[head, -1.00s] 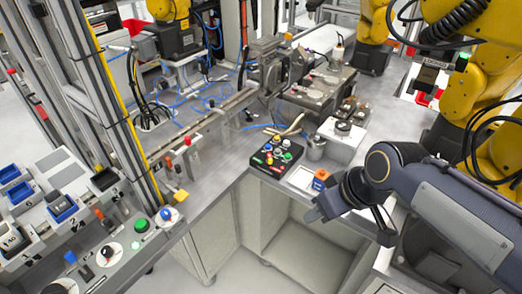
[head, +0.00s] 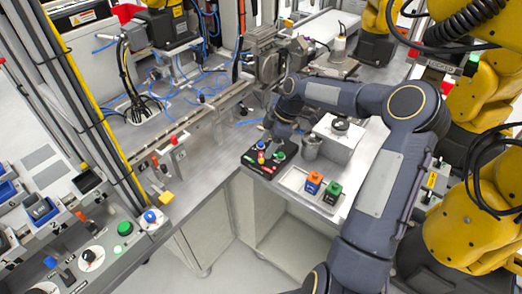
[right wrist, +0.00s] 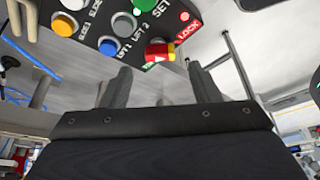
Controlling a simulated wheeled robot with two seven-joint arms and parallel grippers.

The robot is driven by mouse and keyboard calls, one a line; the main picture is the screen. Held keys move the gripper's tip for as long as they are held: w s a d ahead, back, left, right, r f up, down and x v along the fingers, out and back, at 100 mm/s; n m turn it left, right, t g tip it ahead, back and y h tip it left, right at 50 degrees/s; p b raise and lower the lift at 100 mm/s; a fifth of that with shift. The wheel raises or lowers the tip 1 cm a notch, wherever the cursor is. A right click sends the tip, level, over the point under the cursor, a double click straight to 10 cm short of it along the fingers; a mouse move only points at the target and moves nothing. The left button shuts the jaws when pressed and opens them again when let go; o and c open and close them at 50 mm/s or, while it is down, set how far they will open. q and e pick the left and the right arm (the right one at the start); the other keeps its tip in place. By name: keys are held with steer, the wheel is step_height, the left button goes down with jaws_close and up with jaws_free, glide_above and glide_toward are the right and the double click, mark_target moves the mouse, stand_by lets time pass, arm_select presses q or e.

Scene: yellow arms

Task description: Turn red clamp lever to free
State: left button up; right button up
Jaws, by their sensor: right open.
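A small red lever (right wrist: 158,50) with a yellow mark stands on the dark button panel (right wrist: 95,22) in the right wrist view. It is beside a red label reading LOCK (right wrist: 188,31). My right gripper (right wrist: 160,84) is open, its two fingers spread and empty. The lever appears beyond the fingertips, between their lines, with no visible contact. In the head view my right gripper (head: 271,140) is over the panel (head: 254,163), partly covering it. No free label is readable. My left gripper is out of view.
Coloured buttons crowd the panel. A separate red-handled fixture (head: 174,140) stands on the left bench. Yellow robot arms (head: 470,225) are at the right.

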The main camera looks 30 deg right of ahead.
mark_target(261, 155)
steer(key=shift+x, duration=2.2)
